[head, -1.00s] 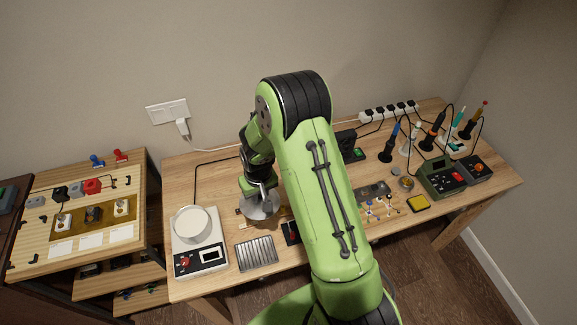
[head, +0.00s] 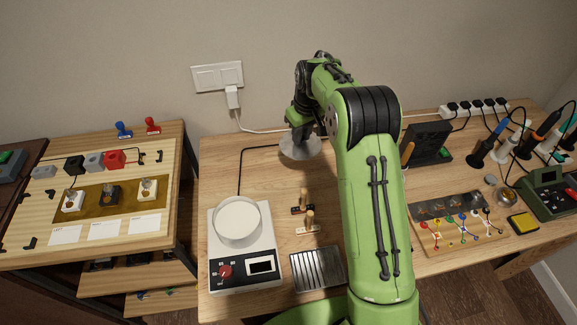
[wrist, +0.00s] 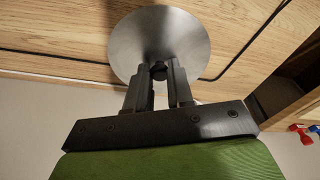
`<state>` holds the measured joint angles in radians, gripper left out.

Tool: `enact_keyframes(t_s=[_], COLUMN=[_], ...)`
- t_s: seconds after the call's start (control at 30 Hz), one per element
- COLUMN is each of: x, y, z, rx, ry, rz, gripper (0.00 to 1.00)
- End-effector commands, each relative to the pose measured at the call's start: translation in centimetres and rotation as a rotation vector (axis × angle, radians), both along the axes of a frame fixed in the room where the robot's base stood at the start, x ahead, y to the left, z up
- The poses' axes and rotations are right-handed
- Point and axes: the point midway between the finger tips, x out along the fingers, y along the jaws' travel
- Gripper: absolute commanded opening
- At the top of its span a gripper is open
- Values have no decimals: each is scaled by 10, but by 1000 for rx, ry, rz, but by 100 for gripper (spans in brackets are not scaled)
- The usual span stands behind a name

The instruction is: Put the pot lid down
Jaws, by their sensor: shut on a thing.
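The pot lid (head: 300,147) is a round, grey metal disc with a dark knob, near the back of the wooden table. In the wrist view the lid (wrist: 160,35) faces me and my gripper (wrist: 160,74) is shut on its knob. In the head view my gripper (head: 298,126) is above the lid, partly hidden by my own arm. The lid is at or close above the tabletop; I cannot tell whether it touches. The white pot (head: 238,220) stands uncovered on the hot plate (head: 242,279) at the table's front left.
A ridged metal plate (head: 318,268) and small wooden-handled tools (head: 306,211) lie right of the hot plate. A black cable (head: 240,172) runs behind it. Soldering irons (head: 484,148) and a colourful-pinned board (head: 455,232) stand at right. Bare wood (head: 270,176) surrounds the lid's front left.

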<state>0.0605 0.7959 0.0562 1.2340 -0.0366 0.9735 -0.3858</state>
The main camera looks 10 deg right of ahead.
Motion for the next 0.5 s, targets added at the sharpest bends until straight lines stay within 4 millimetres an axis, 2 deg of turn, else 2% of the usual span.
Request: enact_keyframes(t_s=[0.5], x=[-1], y=[0], z=[-97], rx=[0], ry=[5], rz=[-1], gripper=[0])
